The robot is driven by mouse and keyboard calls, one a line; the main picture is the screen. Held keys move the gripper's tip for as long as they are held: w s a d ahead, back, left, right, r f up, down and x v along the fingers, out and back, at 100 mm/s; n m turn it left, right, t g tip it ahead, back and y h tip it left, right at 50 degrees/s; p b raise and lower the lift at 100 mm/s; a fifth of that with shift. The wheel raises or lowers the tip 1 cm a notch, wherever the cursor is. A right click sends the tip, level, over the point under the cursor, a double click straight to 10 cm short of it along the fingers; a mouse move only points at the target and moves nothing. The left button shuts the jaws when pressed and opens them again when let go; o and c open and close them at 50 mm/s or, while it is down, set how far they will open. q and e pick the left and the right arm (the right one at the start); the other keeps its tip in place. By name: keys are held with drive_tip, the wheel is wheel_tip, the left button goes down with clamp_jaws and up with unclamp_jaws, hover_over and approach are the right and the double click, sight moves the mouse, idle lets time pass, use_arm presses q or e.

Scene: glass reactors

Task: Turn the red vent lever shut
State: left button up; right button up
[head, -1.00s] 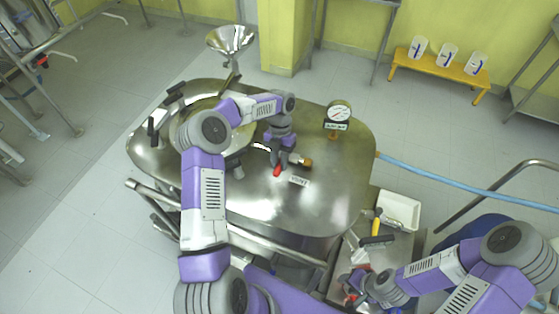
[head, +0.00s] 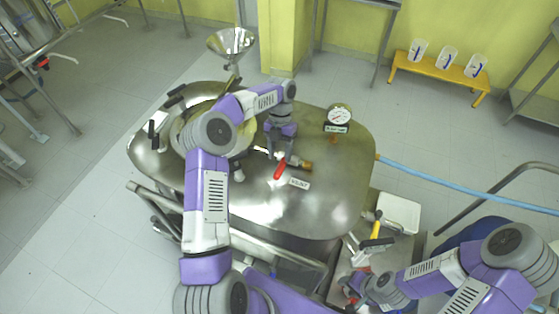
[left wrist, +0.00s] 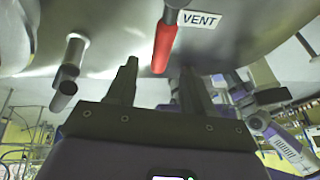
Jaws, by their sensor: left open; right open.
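The red vent lever (head: 280,171) is on the steel vessel lid (head: 320,215), beside a brass fitting and the white VENT label (head: 299,183). It points toward the near side of the lid. My left gripper (head: 277,158) is right at the lever, on its far side in the head view. In the left wrist view the lever (left wrist: 164,45) hangs beyond the gap between the open fingers of my left gripper (left wrist: 160,82). Nothing is between those fingers, and I cannot tell whether they touch the lever. My right gripper (head: 358,288) is low at the right, over the side cart.
A pressure gauge (head: 338,115) stands on the lid to the right of the lever. A steel funnel (head: 230,41) is at the back. A white tray (head: 399,212) and tools are on the cart (head: 400,250). A blue hose (head: 440,181) runs right.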

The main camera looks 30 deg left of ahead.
use_arm(q)
drive_tip(key=shift+v, duration=1.5)
drive_tip(key=shift+r, duration=0.1)
